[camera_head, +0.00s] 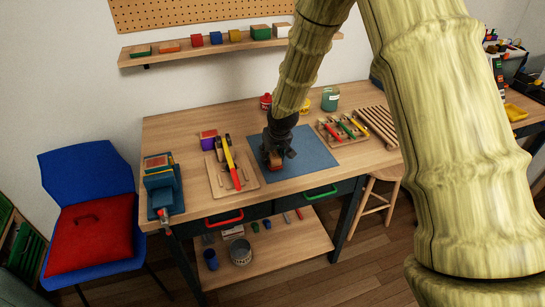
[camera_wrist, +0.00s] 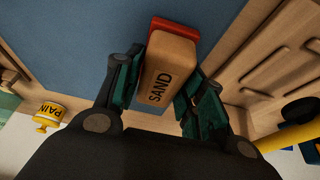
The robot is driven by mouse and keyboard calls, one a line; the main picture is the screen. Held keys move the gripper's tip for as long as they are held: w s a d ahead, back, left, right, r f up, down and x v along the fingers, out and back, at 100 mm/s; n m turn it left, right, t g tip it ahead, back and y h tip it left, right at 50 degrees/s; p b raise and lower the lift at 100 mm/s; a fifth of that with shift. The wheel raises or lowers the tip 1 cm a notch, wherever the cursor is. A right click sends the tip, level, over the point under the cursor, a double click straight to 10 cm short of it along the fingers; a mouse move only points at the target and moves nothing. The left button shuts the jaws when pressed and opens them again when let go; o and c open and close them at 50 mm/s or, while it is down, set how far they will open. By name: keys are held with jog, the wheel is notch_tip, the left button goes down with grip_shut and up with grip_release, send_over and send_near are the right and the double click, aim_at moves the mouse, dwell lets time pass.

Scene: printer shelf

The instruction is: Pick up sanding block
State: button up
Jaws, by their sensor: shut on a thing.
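The sanding block (camera_wrist: 168,72) is a tan block marked "SAND" with a red part at its far end. It sits between the two fingers of my gripper (camera_wrist: 160,98) in the wrist view, and the fingers are shut on its sides. In the head view my gripper (camera_head: 276,152) points down over the blue mat (camera_head: 318,150) on the workbench, with the block (camera_head: 274,164) partly showing below it. I cannot tell whether the block touches the mat.
A wooden tool tray (camera_head: 245,184) with a yellow-handled tool lies left of the mat. Another tool rack (camera_head: 335,138) is to the right. A blue vise (camera_head: 162,190) stands at the left bench end. A green jar (camera_head: 330,99) stands behind. The mat's right part is clear.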

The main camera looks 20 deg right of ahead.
jog(key=shift+r, duration=0.4)
jog(key=shift+r+b, duration=0.4)
jog(key=shift+r, duration=0.55)
jog(key=s+a+b, duration=0.1)
jog(key=s, duration=0.7)
jog(key=s+a+r+b, duration=0.1)
jog(key=s+a+b, duration=0.1)
jog(key=s, duration=0.5)
jog(key=shift+s+a+r, duration=0.3)
jog(key=shift+s, duration=0.05)
